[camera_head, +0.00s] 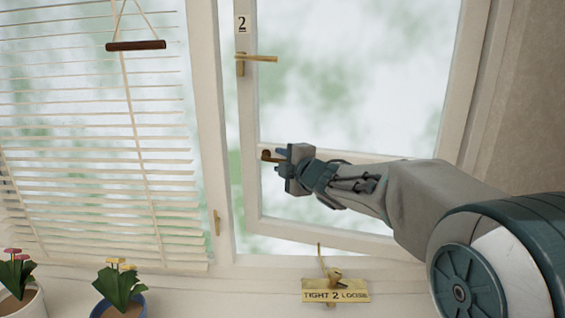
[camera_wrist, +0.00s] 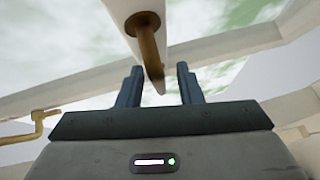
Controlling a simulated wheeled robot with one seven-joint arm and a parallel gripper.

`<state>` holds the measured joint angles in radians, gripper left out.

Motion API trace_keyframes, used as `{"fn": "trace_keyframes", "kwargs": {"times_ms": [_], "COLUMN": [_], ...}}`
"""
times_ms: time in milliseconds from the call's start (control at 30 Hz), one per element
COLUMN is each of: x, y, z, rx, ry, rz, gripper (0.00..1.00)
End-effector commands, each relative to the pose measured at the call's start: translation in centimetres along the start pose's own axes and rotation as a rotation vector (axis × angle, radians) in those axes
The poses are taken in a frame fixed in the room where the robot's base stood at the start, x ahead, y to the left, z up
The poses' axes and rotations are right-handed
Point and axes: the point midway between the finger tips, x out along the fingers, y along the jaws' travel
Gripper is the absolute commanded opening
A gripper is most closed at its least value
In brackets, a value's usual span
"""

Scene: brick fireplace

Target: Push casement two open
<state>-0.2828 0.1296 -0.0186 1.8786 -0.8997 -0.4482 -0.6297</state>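Casement two (camera_head: 246,120) is a white-framed window with a "2" label at its upper left. It stands ajar, with a narrow gap at its left side and a slanted bottom edge. Its brass lever handle (camera_head: 262,58) points right. My gripper (camera_head: 281,156) is at the casement's crossbar, by a brass knob (camera_head: 266,156). In the wrist view, the brass knob (camera_wrist: 148,45) sticks out from a white bar between the two fingers of my gripper (camera_wrist: 159,85). The fingers are apart, with a gap on each side of the knob; contact cannot be told.
A brass "TIGHT 2 LOOSE" plate (camera_head: 336,291) with a screw sits on the sill below. Left are a white blind (camera_head: 90,130), a hanging wooden bar (camera_head: 136,45) and potted flowers (camera_head: 120,290). A brown wall (camera_head: 530,110) is at right.

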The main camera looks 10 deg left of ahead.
Motion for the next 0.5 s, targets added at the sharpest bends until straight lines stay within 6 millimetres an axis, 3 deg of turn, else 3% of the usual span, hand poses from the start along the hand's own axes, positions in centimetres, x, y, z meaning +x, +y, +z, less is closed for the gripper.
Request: {"fn": "trace_keyframes", "kwargs": {"times_ms": [267,500], "x": [-2.1,-6.9], "y": [0.1,0.2], "z": [0.0,0.1], "rx": [-0.001,-0.002], "ry": [-0.001,-0.003], "rz": [0.002,0.002], "gripper": [0.33,0.33]}}
